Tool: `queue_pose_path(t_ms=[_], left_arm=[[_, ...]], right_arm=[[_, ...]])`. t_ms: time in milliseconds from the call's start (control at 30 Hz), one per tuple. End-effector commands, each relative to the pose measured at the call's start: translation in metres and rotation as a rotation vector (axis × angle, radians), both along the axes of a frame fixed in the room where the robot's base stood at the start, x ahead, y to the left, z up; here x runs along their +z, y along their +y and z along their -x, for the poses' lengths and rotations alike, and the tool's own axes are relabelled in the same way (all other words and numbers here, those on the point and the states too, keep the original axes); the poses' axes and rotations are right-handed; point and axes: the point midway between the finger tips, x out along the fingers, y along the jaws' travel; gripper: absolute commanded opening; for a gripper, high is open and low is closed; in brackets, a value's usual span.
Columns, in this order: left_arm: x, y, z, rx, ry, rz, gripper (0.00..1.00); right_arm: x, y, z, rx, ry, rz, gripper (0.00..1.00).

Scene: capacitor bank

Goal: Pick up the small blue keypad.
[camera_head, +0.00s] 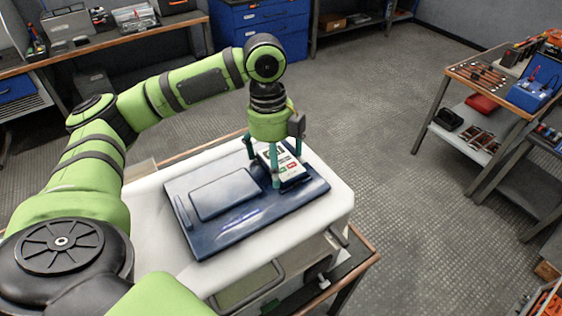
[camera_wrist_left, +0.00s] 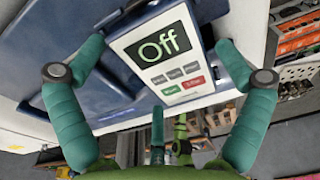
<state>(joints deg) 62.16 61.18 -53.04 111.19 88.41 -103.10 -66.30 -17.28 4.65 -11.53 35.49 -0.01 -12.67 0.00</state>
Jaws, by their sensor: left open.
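The small keypad (camera_head: 289,170) has a white face, a dark blue body and green and red buttons. It sits at the right part of a dark blue panel (camera_head: 190,225) on a white cabinet. In the left wrist view the keypad (camera_wrist_left: 166,75) shows a display reading "Off". My left gripper (camera_head: 265,165) points down over the keypad. The lower part of the keypad's sides is partly hidden. My right gripper is not in view.
The panel has a raised blue rectangle (camera_head: 223,193) left of the keypad. The white cabinet top (camera_head: 150,240) borders the panel. A tool cart (camera_head: 480,105) stands at the right, and a workbench (camera_head: 130,38) at the back left. Open floor lies between.

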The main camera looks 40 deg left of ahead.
Motion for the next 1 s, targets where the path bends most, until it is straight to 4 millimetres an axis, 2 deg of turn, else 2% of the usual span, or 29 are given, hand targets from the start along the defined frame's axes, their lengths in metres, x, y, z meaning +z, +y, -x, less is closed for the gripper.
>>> queue_pose_path(t_ms=[100, 167, 200, 233, 633, 800, 1000], left_arm=[[0.0, 0.0, 0.0, 0.0, 0.0, 0.0, 1.0], [0.0, 0.0, 0.0, 0.0, 0.0, 0.0, 0.76], [0.0, 0.0, 0.0, 0.0, 0.0, 0.001, 0.6], [0.0, 0.0, 0.0, 0.0, 0.0, 0.001, 0.5], [-0.003, -0.002, 0.001, -0.004, 0.006, 0.005, 0.49], [-0.001, -0.003, 0.001, -0.005, 0.005, 0.006, 0.49], [0.035, -0.003, -0.001, -0.003, -0.003, 0.008, 0.49]], right_arm=[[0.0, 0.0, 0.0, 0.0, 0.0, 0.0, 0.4], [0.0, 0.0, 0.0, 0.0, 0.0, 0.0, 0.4], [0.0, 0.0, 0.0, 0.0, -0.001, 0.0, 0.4], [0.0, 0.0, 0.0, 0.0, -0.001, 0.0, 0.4], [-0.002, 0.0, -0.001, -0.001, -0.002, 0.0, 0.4], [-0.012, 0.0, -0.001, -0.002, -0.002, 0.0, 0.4], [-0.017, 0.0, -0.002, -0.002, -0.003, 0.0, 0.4]])
